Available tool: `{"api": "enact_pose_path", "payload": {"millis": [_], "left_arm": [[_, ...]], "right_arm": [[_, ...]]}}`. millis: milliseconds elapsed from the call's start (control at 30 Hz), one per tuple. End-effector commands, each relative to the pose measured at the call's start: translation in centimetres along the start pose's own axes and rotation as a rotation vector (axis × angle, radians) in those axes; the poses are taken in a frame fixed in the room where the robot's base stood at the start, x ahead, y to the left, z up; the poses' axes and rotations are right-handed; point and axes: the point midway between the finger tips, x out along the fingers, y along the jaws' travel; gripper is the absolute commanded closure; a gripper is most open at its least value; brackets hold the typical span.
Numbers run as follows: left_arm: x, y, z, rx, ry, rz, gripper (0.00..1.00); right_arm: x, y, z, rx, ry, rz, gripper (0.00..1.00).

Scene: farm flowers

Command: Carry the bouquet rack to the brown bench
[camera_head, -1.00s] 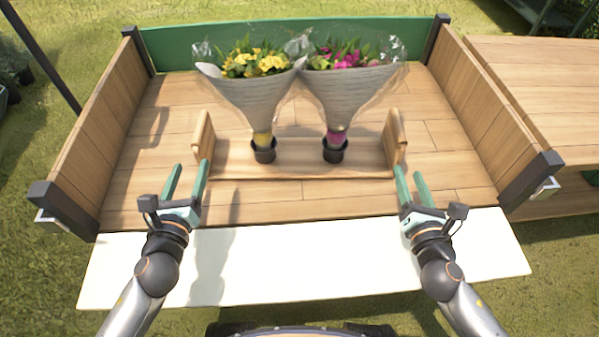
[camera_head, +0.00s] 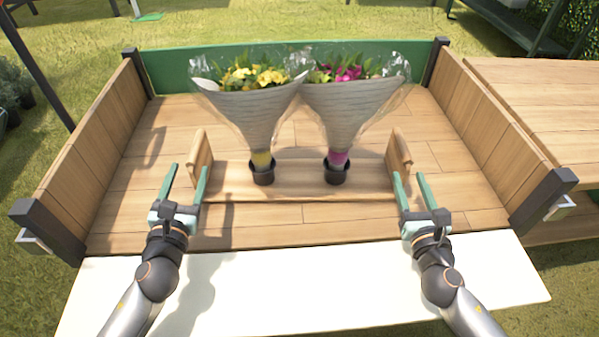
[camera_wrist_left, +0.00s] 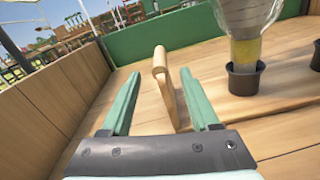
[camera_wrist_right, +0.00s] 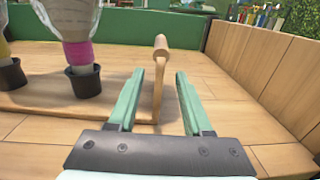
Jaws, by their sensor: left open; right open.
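The bouquet rack (camera_head: 300,186) is a low wooden board with an upright handle at each end. It rests on a wooden cart bed. Two black cups on it hold paper-wrapped bouquets, one yellow (camera_head: 250,100) and one pink (camera_head: 347,100). My left gripper (camera_head: 187,172) is open at the left handle (camera_head: 200,155); in the left wrist view that handle (camera_wrist_left: 162,75) shows between the fingers. My right gripper (camera_head: 409,177) is open at the right handle (camera_head: 399,150); in the right wrist view that handle (camera_wrist_right: 159,75) shows between the fingers. Neither grips it.
The bed has wooden side walls (camera_head: 92,150) and a green back wall (camera_head: 180,68). A white flap (camera_head: 300,290) lies along its open front. A wooden tabletop (camera_head: 540,100) stands close on the right; I cannot tell whether it is the brown bench. Grass surrounds the cart.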

Motion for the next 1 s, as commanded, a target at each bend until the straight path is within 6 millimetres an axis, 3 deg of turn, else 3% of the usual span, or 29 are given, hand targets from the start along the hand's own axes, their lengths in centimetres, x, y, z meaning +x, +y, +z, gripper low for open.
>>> {"api": "enact_pose_path", "payload": {"millis": [300,500,933,1000], "left_arm": [[5.9,0.0,0.1,-0.002,-0.002,0.001,0.38],[8.3,0.0,0.1,-0.002,-0.001,0.001,0.38],[9.0,0.0,0.0,-0.002,0.000,0.000,0.38],[9.0,0.0,0.0,-0.002,0.000,0.000,0.44]], "right_arm": [[5.9,0.0,0.1,0.002,-0.001,-0.001,0.50],[8.3,0.0,0.0,0.002,0.000,-0.001,0.50],[9.0,0.1,0.0,0.001,0.001,0.001,0.50],[9.0,0.1,0.0,0.002,0.001,0.001,0.56]]}}
